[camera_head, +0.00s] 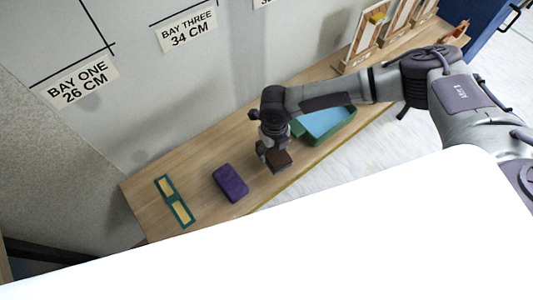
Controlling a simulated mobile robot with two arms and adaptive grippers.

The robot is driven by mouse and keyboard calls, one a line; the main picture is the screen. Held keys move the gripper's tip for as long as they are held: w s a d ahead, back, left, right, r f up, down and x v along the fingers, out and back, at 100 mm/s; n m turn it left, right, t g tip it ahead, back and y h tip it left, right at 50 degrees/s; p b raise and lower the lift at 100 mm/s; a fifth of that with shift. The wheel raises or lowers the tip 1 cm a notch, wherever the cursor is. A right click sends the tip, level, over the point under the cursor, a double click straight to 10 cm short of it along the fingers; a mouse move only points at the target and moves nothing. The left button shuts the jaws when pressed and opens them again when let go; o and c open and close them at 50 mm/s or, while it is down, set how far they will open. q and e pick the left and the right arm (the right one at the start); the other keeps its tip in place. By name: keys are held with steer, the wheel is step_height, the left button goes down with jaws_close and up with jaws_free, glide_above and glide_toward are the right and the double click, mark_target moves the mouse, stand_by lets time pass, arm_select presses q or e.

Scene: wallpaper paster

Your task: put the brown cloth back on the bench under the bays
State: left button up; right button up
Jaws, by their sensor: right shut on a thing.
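The brown cloth (279,162) shows as a small dark brown folded piece at my right gripper (272,153). My right gripper points down over the wooden bench (203,167) and is shut on the cloth. The cloth is at or just above the bench top; I cannot tell whether it touches. The gripper's fingers partly hide the cloth. The bench runs along the wall under the labels for bay one (77,84) and bay three (187,30). My left gripper is not in view.
A purple block (230,183) lies left of the cloth, and a green frame with yellow panels (175,201) lies farther left. A green tray with a blue inside (318,138) is close on the right. Wooden stands (365,37) occupy the bench's far end.

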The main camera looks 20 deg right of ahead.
mark_target(267, 154)
steer(key=shift+w+a+f, duration=0.6)
steer(key=shift+w+a, duration=0.05)
steer(key=shift+a, duration=0.15)
steer(key=shift+f, duration=1.85)
steer(key=o, duration=1.2)
steer(key=shift+c, duration=0.2)
steer(key=shift+f, duration=0.15)
step_height(267, 154, up, 14)
steer(key=shift+f, duration=0.1)
